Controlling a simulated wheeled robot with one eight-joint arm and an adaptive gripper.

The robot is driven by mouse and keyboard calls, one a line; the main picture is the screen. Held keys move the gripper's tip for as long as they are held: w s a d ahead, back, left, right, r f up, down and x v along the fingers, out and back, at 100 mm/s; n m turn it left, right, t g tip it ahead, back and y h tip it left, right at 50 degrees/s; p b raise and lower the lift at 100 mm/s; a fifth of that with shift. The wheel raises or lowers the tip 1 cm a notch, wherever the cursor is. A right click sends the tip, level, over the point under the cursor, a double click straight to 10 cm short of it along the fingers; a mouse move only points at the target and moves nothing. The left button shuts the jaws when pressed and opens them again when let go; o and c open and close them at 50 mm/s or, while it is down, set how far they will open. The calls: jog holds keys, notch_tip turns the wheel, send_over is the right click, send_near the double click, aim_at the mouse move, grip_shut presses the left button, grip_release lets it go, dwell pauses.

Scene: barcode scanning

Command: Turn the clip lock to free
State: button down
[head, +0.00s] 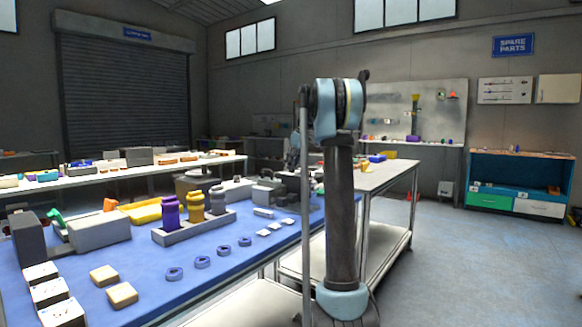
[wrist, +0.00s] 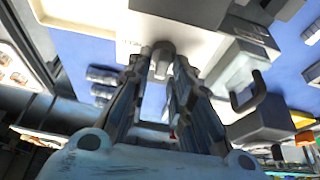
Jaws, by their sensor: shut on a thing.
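In the wrist view, a grey rounded knob or lever (wrist: 164,49), which looks like the clip lock, stands on a white block (wrist: 195,40) with small dark lettering beside it. My gripper (wrist: 162,66) is shut on this grey part, with one finger on each side of it. The fingers hide its lower part, and its exact turn angle cannot be told. The lettering is too small to read surely. In the head view my arm stands in front, and the gripper and the clip lock cannot be made out clearly.
The blue-topped table (head: 215,268) holds blue rings (head: 203,262), a grey rack (head: 196,228) with purple and yellow pieces, and white boxes (head: 48,292). A grey block with a dark handle (wrist: 262,118) is close right of my fingers. Open floor (head: 480,270) lies at right.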

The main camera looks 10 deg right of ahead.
dwell(0.3)
jog(key=c, duration=1.7)
grip_release()
jog(key=shift+w+f, duration=0.1)
jog(key=v, duration=1.2)
jog(key=shift+w, duration=0.1)
